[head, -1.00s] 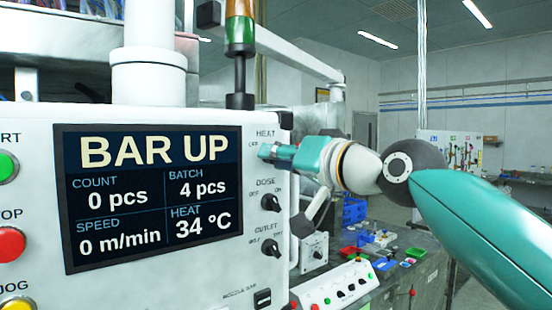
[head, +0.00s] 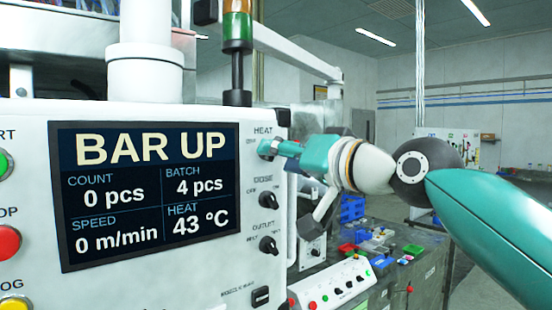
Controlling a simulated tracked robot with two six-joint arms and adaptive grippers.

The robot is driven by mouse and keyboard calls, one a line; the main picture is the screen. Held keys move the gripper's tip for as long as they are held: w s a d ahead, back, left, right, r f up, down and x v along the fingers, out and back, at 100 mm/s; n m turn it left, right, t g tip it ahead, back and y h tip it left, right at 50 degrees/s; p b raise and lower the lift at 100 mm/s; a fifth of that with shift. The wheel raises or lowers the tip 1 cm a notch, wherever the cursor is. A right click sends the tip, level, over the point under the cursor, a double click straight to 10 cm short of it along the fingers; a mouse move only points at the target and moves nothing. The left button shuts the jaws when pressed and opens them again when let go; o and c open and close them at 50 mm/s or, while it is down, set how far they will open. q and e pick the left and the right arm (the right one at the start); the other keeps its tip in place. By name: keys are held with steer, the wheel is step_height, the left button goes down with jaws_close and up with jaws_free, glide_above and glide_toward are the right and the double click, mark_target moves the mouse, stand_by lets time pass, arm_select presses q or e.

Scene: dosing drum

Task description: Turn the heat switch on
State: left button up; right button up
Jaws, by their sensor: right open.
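The heat switch sits under the HEAT label (head: 263,130) at the right edge of the white control panel. My right gripper (head: 267,149) reaches in from the right with its fingertips at the switch and covers it. The knob and its position are hidden, and I cannot tell whether the fingers touch it. The right gripper is open. The display (head: 150,195) reads BAR UP, with HEAT at 43 °C. My left gripper is not in view.
The dose knob (head: 266,199) and outlet knob (head: 268,245) sit just below on the same panel. A signal lamp (head: 237,32) stands above. A small button console (head: 335,285) and a workbench with coloured trays (head: 380,262) stand lower right.

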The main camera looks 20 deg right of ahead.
steer(key=v, duration=1)
steer(key=shift+s, duration=0.15)
